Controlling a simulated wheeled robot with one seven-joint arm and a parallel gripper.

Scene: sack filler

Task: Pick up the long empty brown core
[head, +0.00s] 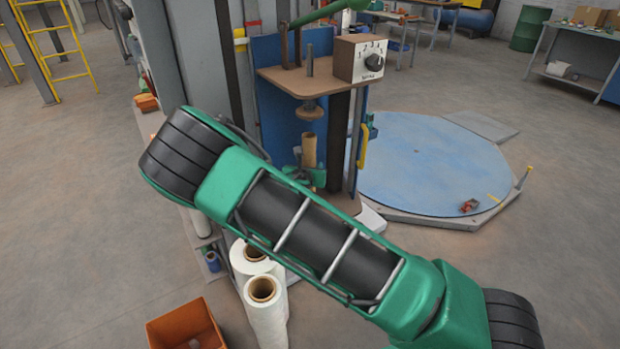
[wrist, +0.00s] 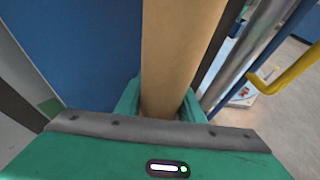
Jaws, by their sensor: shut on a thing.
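The long brown core (head: 308,150) stands upright at the machine with the blue back panel, below a round brown disc (head: 309,111). In the wrist view the core (wrist: 178,50) rises between my green fingers. My gripper (wrist: 160,106) is shut on it, one finger on each side. In the head view my gripper (head: 316,177) shows as a small green part at the core's lower portion, and my arm crosses in front. The core's lower end is hidden, so I cannot tell whether it touches the machine's base.
A dial box (head: 360,59) sits on the brown shelf (head: 283,80) above the core. A yellow handle (wrist: 298,68) and a metal post are close on the right. White film rolls (head: 267,312) and an orange bin (head: 186,326) stand in front. A blue turntable (head: 430,165) lies right.

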